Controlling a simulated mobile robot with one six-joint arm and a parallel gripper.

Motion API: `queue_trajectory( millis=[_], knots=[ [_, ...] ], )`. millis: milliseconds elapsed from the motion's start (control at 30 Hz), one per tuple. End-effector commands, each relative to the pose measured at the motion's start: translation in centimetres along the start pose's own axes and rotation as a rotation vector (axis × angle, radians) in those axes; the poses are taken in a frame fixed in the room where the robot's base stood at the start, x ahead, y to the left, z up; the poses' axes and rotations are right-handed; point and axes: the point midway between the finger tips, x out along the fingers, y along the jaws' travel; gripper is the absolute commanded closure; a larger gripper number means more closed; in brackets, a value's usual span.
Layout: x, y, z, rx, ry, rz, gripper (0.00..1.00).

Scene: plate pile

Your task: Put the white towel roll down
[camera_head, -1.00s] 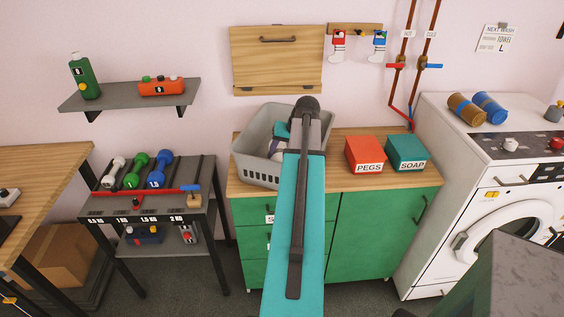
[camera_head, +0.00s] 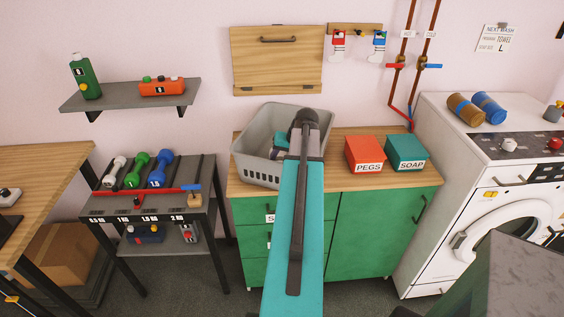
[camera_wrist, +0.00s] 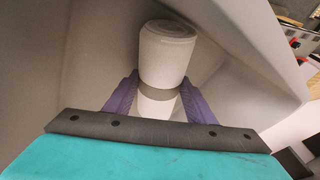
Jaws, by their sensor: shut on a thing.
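The white towel roll (camera_wrist: 167,55), with a grey band around it, stands out beyond my fingers in the wrist view. My gripper (camera_wrist: 157,98) is shut on it, one purple finger on each side. In the head view my gripper (camera_head: 281,152) is down inside the grey laundry basket (camera_head: 258,172), partly behind my forearm. The roll cannot be made out there. In the wrist view the basket's pale walls (camera_wrist: 95,45) surround the roll. I cannot tell whether the roll touches the basket floor.
The basket stands on the wooden top of a green cabinet (camera_head: 376,235). A red pegs box (camera_head: 365,153) and a teal soap box (camera_head: 405,152) stand to its right. A weight rack (camera_head: 150,205) is left, a washing machine (camera_head: 480,190) right.

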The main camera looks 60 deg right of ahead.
Motion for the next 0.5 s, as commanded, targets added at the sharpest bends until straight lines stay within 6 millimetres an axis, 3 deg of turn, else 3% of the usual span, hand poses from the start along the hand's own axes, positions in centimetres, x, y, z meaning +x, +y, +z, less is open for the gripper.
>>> queue_trajectory(
  millis=[67,100,200,500],
  knots=[
    [0.10,0.03,0.02,0.000,0.000,0.000,0.81],
    [0.08,0.04,0.02,0.000,0.000,0.000,0.45],
    [0.07,0.04,0.02,0.000,0.000,0.000,0.30],
    [0.01,0.03,0.00,0.000,0.000,0.000,0.30]
  ],
)
